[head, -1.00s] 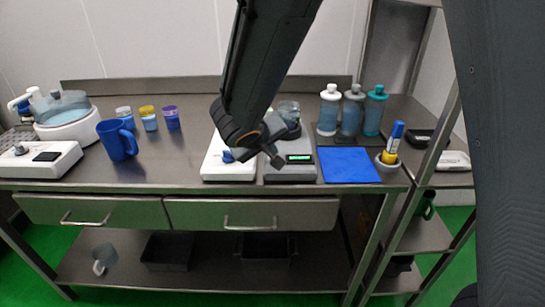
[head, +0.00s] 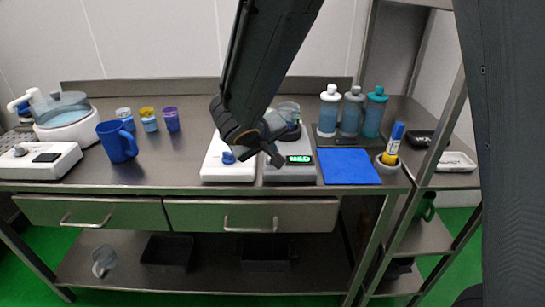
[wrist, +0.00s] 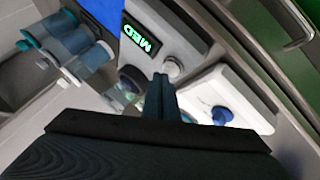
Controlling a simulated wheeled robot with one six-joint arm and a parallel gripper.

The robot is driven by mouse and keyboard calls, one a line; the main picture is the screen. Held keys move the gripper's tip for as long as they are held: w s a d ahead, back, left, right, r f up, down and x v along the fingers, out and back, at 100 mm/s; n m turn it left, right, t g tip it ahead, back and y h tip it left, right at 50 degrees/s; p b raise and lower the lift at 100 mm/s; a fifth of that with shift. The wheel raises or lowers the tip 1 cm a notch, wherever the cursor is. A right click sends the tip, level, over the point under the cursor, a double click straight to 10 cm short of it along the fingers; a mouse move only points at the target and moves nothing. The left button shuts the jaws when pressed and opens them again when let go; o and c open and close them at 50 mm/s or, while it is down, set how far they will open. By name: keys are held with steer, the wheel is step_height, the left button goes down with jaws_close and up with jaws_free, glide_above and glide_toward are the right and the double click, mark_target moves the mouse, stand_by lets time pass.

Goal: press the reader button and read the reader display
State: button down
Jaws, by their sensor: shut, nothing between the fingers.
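The reader (head: 290,174) is a grey box at the front of the bench, right of a white box with a blue knob. Its green display (head: 299,159) is lit. In the wrist view the display (wrist: 141,41) appears upside down and reads "MED". The round pale reader button (wrist: 172,68) shows just beyond my fingertips in the wrist view; my gripper hides it in the head view. My gripper (head: 277,160) is shut and empty, pointing down at the reader; its fingertips (wrist: 161,78) are at or very near the button. I cannot tell whether they touch it.
The white box (head: 228,172) stands close on the left, and a jar (head: 288,112) stands behind. A blue mat (head: 347,167) lies to the right, with a marker (head: 393,140) in a grey cup beyond it. Several bottles stand behind the mat. Bench space is free on the left.

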steer(key=shift+r, duration=0.4)
step_height(320, 180, up, 5)
steer(key=p, duration=0.2)
steer(key=shift+p, duration=0.35)
steer(key=shift+d, duration=0.1)
stand_by(0.4)
steer(key=s+d, duration=0.1)
steer(key=d, duration=0.1)
steer(key=s+d+f+g, duration=0.1)
steer(key=d, duration=0.1)
steer(key=s+d+f+m+g, duration=0.1)
steer(key=d, duration=0.2)
steer(key=shift+s+f+h, duration=0.25)
steer(key=shift+s+h, duration=0.1)
steer(key=shift+h, duration=0.05)
steer(key=s+d+f+m+g+y, duration=0.2)
steer(key=s+d, duration=0.3)
steer(key=s, duration=0.4)
steer(key=s+d+f+m+g+y, duration=0.2)
steer(key=s+d+f+g, duration=0.2)
steer(key=s, duration=0.4)
steer(key=shift+s+d, duration=0.4)
steer(key=shift+d, duration=0.25)
